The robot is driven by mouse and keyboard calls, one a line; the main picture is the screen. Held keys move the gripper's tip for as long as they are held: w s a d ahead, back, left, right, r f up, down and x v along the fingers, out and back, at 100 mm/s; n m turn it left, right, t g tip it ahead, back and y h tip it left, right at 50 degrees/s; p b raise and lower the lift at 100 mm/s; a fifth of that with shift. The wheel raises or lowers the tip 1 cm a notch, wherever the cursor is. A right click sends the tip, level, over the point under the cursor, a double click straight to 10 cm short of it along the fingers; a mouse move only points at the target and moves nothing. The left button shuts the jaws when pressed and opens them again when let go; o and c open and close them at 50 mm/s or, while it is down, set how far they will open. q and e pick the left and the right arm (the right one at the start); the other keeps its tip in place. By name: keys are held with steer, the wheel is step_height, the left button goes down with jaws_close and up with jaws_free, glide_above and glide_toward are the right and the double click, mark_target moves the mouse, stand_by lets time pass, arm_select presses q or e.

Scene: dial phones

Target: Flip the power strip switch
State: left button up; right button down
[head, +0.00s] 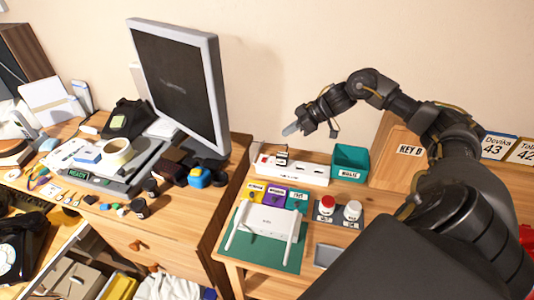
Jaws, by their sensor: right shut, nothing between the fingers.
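The white power strip (305,172) lies at the back of the small wooden table on the right, close to the wall. A small dark plug-like piece (281,158) stands up from it, and a small red spot shows near its left end; I cannot make out the switch position. My right gripper (291,130) is shut and empty, held above the strip's left part, apart from it in the picture. Its arm comes in from the right. My left gripper is not in view.
A green bin (351,162) stands right of the strip. A monitor (180,85) stands on the cluttered desk to the left. The wall is close behind.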

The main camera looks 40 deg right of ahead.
steer(key=p, duration=0.2)
glide_above(268, 160)
steer(key=f, duration=0.6)
steer(key=shift+d+f, duration=0.25)
steer(key=shift+f, duration=0.05)
step_height(268, 160, down, 3)
steer(key=shift+w+a+f, duration=0.15)
steer(key=shift+f, duration=0.65)
steer(key=shift+f, duration=0.1)
